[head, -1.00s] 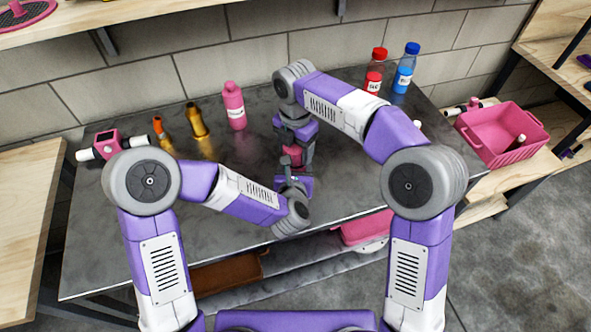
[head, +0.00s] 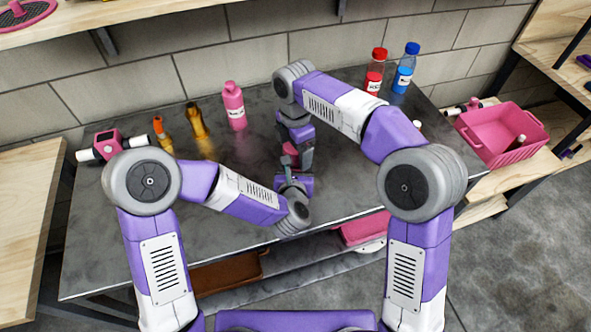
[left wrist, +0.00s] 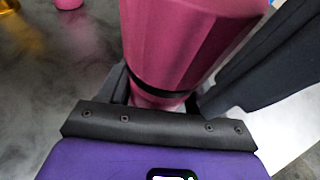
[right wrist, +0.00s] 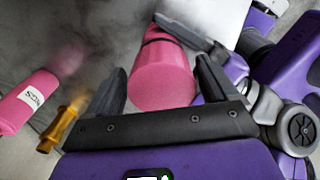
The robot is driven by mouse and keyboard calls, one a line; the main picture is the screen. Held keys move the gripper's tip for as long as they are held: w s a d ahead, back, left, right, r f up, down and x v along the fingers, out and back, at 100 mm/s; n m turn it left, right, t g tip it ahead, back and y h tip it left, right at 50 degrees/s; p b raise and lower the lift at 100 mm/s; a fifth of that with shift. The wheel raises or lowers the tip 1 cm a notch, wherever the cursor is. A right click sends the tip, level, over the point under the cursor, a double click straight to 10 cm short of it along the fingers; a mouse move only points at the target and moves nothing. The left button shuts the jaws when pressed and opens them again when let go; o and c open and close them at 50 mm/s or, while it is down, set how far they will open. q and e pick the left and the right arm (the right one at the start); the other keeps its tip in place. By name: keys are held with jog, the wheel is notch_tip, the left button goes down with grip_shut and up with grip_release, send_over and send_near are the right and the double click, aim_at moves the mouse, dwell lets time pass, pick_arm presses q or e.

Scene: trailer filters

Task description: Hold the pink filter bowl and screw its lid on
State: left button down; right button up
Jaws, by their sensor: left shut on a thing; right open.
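The pink filter bowl and its lid (right wrist: 165,80) form one upright pink piece, with a thin dark ring around it. In the left wrist view the pink piece (left wrist: 185,45) rises between the fingers of my left gripper (left wrist: 160,95), which is shut on its lower part. My right gripper (right wrist: 163,72) is open, its fingers on either side of the lid from above. In the head view the right gripper (head: 293,155) hangs directly over the left gripper (head: 287,178), with a little pink between them. How tightly the lid sits on the bowl cannot be told.
A pink bottle (head: 234,106), two amber pieces (head: 197,122) and a pink-and-white fitting (head: 107,145) stand left on the dark table (head: 350,190). Red (head: 375,72) and blue (head: 405,68) bottles stand at the back right. A pink crate (head: 500,150) sits beyond the table's right edge.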

jog(key=shift+r, duration=2.45)
jog(key=c, duration=0.3)
jog(key=shift+r+n, duration=1)
jog(key=shift+r, duration=0.5)
jog(key=shift+f, duration=0.1)
jog(key=shift+f, duration=3.95)
jog(key=shift+c, duration=0.2)
jog(key=c, duration=0.7)
jog(key=o, duration=1)
